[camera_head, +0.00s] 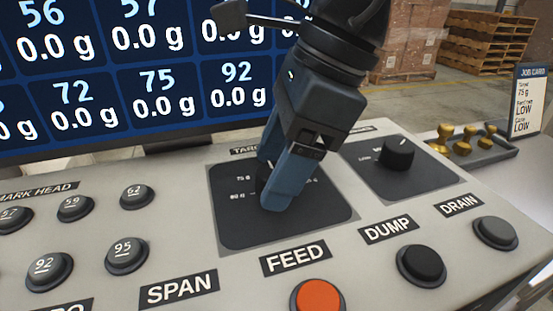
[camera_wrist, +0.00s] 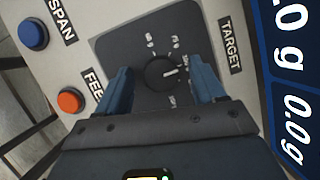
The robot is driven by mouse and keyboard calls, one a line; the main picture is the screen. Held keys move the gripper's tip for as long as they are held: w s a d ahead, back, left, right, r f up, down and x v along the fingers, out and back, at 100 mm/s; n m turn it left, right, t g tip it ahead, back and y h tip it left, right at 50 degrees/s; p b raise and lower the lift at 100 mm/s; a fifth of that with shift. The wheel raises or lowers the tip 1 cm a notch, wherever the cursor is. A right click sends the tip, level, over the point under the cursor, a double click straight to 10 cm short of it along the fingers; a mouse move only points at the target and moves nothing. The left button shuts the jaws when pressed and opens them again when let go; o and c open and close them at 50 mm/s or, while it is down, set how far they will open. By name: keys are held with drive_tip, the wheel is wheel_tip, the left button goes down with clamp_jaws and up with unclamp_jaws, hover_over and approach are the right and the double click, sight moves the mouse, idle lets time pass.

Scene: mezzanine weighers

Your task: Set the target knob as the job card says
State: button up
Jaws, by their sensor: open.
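The target knob (camera_wrist: 158,73) is a round black dial on a dark plate (camera_wrist: 112,48) in the wrist view. Its white mark points right, roughly toward the TARGET label (camera_wrist: 230,46); the scale figures are too blurred to read there. My gripper (camera_wrist: 164,84) is open, one finger on each side of the knob; I cannot tell whether they touch it. In the head view, my gripper (camera_head: 272,190) is down at the plate and hides most of the knob. Scale marks 75 g and 80 g show left of it. The job card (camera_head: 530,98) reads target 75 g, with two LOW lines below.
A second black knob (camera_head: 397,154) stands on its own plate to the right. Brass weights (camera_head: 464,142) sit behind. A weight display (camera_head: 120,60) rises at the back.

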drive_tip(key=c, duration=1.1)
drive_tip(key=shift+o, duration=0.2)
drive_tip(key=shift+n, duration=0.3)
drive_tip(key=n+g, duration=0.2)
drive_tip(key=n, duration=0.2)
drive_tip(key=shift+w+a, duration=0.1)
drive_tip(key=shift+w+n+g+h+b, duration=0.1)
drive_tip(key=shift+n+g+h+b, duration=0.4)
drive_tip(key=shift+n, duration=1.6)
drive_tip(key=o, duration=1.1)
drive_tip(key=shift+c, duration=0.2)
